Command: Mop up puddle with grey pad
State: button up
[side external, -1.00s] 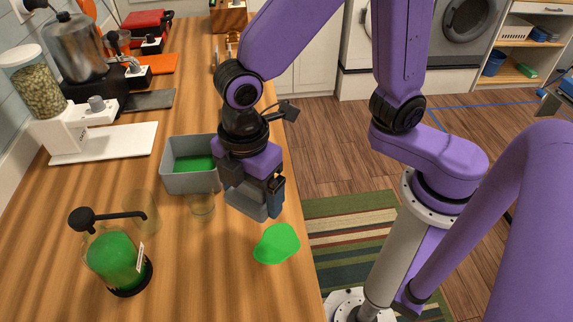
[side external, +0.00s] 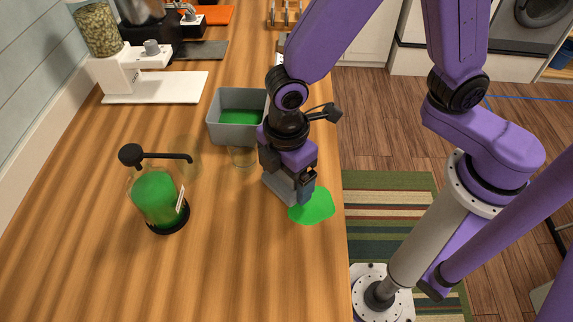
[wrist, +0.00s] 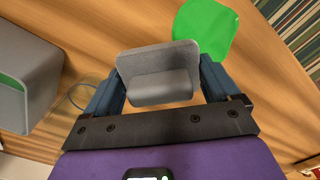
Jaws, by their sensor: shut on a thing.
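The green puddle (side external: 313,207) lies on the wooden counter near its right edge; it also shows in the wrist view (wrist: 208,28). My gripper (side external: 290,190) is shut on the grey pad (wrist: 158,72), which sits between the two fingers. The pad (side external: 280,189) is at the puddle's upper-left border in the side view. In the wrist view the pad's far edge reaches the near border of the puddle. Whether the pad touches the counter cannot be told.
A grey bin (side external: 214,134) with green inside stands left of my gripper, with a clear glass (side external: 243,157) beside it. A dispenser with green liquid (side external: 157,198) stands further left. A white board (side external: 155,88) lies behind. The front counter is clear.

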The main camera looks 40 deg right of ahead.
aim_at(286, 192)
jog(key=shift+f, duration=0.5)
jog(key=shift+s+d+f, duration=0.35)
jog(key=shift+s+d, duration=0.25)
jog(key=shift+c, duration=0.6)
jog(key=shift+s+d+f, duration=0.1)
jog(key=shift+s+d, duration=2.85)
jog(key=shift+s, duration=0.1)
jog(key=shift+s+a, duration=0.95)
jog(key=shift+a, duration=0.15)
jog(key=shift+w+a, duration=3.5)
jog(key=shift+w, duration=0.05)
jog(key=shift+s+a, duration=1.05)
jog(key=shift+s, duration=0.15)
jog(key=shift+s+d, duration=3.45)
jog(key=shift+d, duration=0.1)
notch_tip(286, 192, up, 8)
